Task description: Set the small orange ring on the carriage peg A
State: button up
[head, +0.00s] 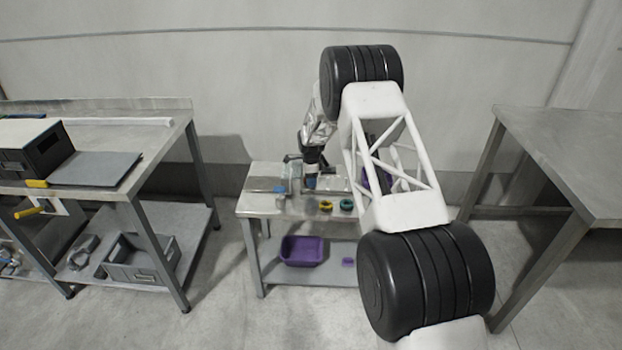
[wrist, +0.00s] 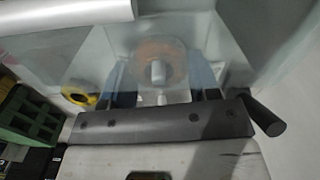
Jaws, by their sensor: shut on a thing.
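The small orange ring (wrist: 160,52) shows dimly in the wrist view, between my blue fingertips, behind a hazy see-through surface. My gripper (wrist: 162,78) is shut on it. A pale grey peg-like post (wrist: 158,71) stands in line with the ring's middle; I cannot tell whether the ring is around it or in front of it. No letter can be read on it. In the head view my gripper (head: 311,182) is low over the small middle table (head: 258,204); the ring cannot be made out there, and my arm hides part of the tabletop.
A yellow ring (head: 325,206) and a teal ring (head: 347,204) lie near the middle table's front edge. A purple bin (head: 303,251) is on its lower shelf. A dark bar (wrist: 160,122) crosses the wrist view. Larger benches stand left (head: 165,140) and right (head: 560,150).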

jog(key=o, duration=1.3)
jog(key=shift+c, duration=0.2)
jog(key=shift+r, duration=0.1)
jog(key=shift+r, duration=3.65)
